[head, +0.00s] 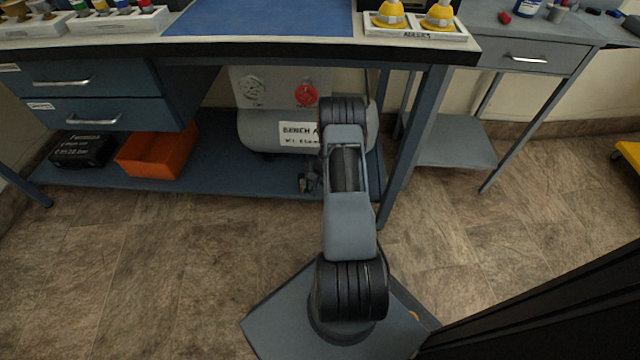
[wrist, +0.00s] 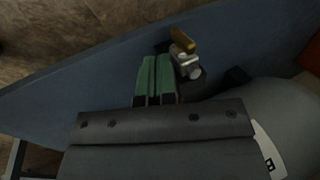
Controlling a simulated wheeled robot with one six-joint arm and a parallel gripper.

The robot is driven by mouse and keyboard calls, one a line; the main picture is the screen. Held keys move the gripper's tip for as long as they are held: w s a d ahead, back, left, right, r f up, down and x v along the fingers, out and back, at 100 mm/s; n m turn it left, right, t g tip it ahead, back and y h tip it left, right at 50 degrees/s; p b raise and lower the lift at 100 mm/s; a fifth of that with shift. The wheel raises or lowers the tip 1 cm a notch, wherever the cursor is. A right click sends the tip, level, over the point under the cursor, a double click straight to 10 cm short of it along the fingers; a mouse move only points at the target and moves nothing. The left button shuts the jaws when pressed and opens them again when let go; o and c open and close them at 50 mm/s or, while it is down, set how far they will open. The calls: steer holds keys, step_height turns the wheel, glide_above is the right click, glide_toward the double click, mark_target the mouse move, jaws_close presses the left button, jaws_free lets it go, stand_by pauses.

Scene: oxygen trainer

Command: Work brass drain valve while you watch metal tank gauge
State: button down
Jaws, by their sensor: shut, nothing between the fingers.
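The brass drain valve (wrist: 184,45) shows in the wrist view, with a brass lever and a silvery metal body below it. My gripper (wrist: 155,62) has green fingers that are shut together and empty. Its fingertips are just left of the valve; I cannot tell whether they touch it. The grey metal tank (head: 262,132) lies on the low shelf under the bench in the head view, with a white label. A round pale dial (head: 252,88), which may be the gauge, is above the tank; its reading is too small to make out. My arm hides the tank's right part.
A red round knob (head: 305,95) is right of the dial. The blue shelf (head: 220,165) also holds an orange bin (head: 157,154) and a black case (head: 84,149). A bench leg (head: 412,150) stands right of my arm. The floor in front is clear.

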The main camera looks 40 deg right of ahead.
mark_target(301, 185)
steer(key=shift+w+a, duration=0.55)
steer(key=shift+a, duration=0.05)
steer(key=shift+r, duration=0.1)
steer(key=shift+w+a+g+h, duration=0.5)
steer(key=shift+w+a, duration=0.45)
steer(key=shift+r, duration=0.1)
steer(key=shift+s+d+p, duration=0.1)
steer(key=shift+p, duration=0.25)
